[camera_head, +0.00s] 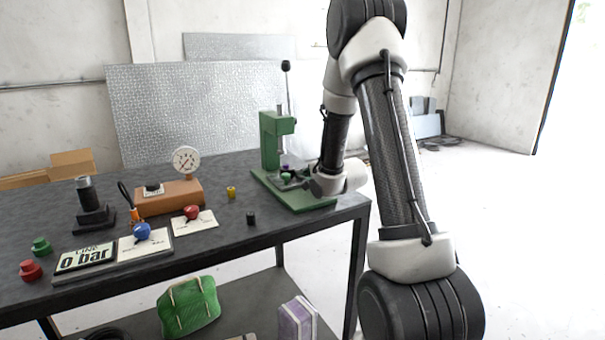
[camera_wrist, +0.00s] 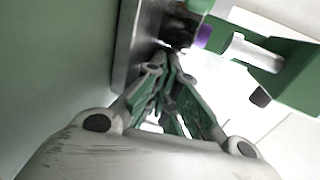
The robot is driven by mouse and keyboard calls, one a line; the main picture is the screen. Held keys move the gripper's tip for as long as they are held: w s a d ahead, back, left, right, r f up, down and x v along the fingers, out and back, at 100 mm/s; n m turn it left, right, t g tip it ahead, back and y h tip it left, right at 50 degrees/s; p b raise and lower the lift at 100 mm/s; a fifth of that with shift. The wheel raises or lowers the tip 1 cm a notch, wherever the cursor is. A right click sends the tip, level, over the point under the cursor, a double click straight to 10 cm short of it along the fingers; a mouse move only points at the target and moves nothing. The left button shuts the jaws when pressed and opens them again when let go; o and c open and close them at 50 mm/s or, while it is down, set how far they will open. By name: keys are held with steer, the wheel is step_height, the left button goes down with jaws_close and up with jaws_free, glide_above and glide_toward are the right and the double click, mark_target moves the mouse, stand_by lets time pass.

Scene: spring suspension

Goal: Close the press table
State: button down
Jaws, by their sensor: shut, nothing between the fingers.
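The green press (camera_head: 278,140) stands at the right end of the dark workbench, with a tall lever topped by a black knob. Its green base plate (camera_head: 305,199) lies flat on the bench. My gripper (camera_head: 290,182) is at the press, low in front of its column, and partly hidden by my own wrist. In the wrist view my gripper (camera_wrist: 168,62) is shut with its fingertips together and nothing between them. The fingertips are close to a grey metal plate (camera_wrist: 135,50) and a dark part with a purple piece (camera_wrist: 204,36). Whether they touch cannot be told.
A green bag (camera_head: 188,306) sits on the lower shelf. Floor at right is clear.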

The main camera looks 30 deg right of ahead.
stand_by(0.3)
steer(key=shift+w+a+r, duration=0.1)
steer(key=shift+w, duration=2)
steer(key=shift+s, duration=0.1)
